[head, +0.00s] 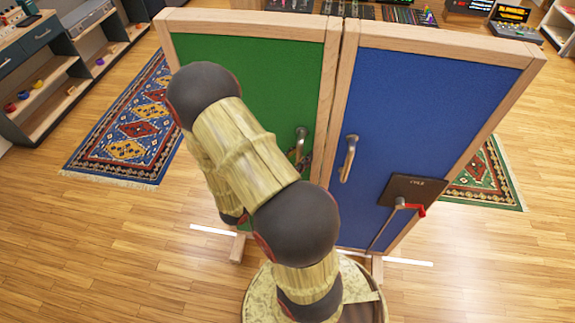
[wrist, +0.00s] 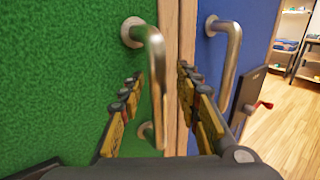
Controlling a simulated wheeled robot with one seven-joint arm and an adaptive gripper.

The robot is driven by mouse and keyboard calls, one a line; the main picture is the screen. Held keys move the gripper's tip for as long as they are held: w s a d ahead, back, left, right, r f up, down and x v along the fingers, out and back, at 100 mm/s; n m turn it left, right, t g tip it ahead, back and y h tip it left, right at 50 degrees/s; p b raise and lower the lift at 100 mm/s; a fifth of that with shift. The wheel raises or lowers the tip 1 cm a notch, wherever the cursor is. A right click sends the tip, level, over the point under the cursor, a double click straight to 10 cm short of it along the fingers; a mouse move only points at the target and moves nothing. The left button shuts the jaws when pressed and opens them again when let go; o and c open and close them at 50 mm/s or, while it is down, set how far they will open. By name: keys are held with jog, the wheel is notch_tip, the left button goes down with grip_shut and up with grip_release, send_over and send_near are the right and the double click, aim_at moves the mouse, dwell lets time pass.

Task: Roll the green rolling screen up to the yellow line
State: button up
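The green rolling screen (head: 255,90) stands upright in a wooden frame, left of a blue screen (head: 430,100). Its metal handle (head: 300,141) is near its right edge; in the wrist view the handle (wrist: 156,60) shows between my fingers. My gripper (wrist: 162,80) is open, one finger on each side of the handle; I cannot tell whether either touches it. In the head view my arm covers part of the green screen and most of its lower left. No yellow line shows; white lines (head: 213,230) are on the floor by the screens.
The blue screen has its own handle (head: 348,158) and a dark plate (head: 413,189) with a red-handled lever. A blue patterned rug (head: 125,130) lies left, a green rug (head: 487,175) right. Shelves (head: 45,100) line the left. The front floor is clear at both sides.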

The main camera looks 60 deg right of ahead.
jog(key=v, duration=1.1)
jog(key=shift+a, duration=0.2)
jog(key=shift+f, duration=0.1)
